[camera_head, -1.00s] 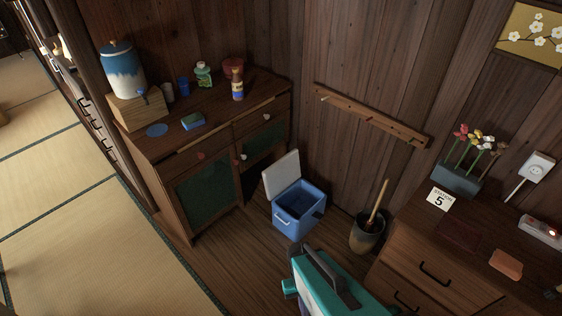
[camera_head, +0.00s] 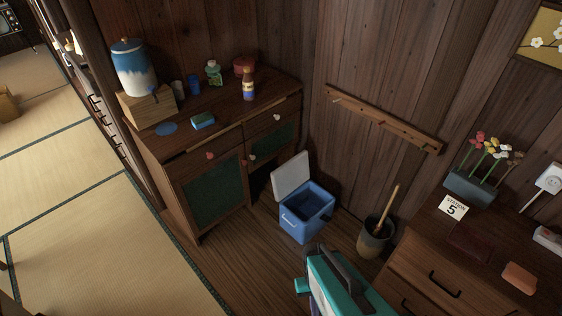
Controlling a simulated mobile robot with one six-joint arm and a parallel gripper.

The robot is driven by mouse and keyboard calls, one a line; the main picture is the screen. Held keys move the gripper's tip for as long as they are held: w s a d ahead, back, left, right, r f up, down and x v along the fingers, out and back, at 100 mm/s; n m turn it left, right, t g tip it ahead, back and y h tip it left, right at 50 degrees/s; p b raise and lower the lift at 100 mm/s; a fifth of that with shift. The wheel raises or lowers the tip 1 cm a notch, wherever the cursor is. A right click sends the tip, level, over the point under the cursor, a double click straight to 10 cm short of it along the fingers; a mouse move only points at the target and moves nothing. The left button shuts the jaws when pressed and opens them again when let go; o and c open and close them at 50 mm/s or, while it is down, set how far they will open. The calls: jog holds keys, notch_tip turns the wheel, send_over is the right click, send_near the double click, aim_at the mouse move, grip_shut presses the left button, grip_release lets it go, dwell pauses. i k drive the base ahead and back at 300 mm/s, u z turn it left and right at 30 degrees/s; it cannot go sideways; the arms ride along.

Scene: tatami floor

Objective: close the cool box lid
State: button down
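The cool box (camera_head: 302,223) is a small blue box standing on the wooden floor in the corner, between the cabinet and the pot. Its pale grey-white lid (camera_head: 291,176) is open, raised upright at the back left side of the box. The inside shows dark blue and looks empty. I cannot make out my gripper's fingers in this view. A teal and dark grey shape, which may be part of my own arm, shows at the bottom edge, in front of the box.
A wooden cabinet (camera_head: 226,149) with bottles and a blue-white jar (camera_head: 133,69) stands left of the box. A dark pot (camera_head: 375,238) with a wooden handle stands close on its right. A drawer chest (camera_head: 435,262) fills the lower right. Tatami (camera_head: 75,245) is clear at left.

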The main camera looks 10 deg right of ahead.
aim_at(288, 177)
jog(key=i, duration=0.95)
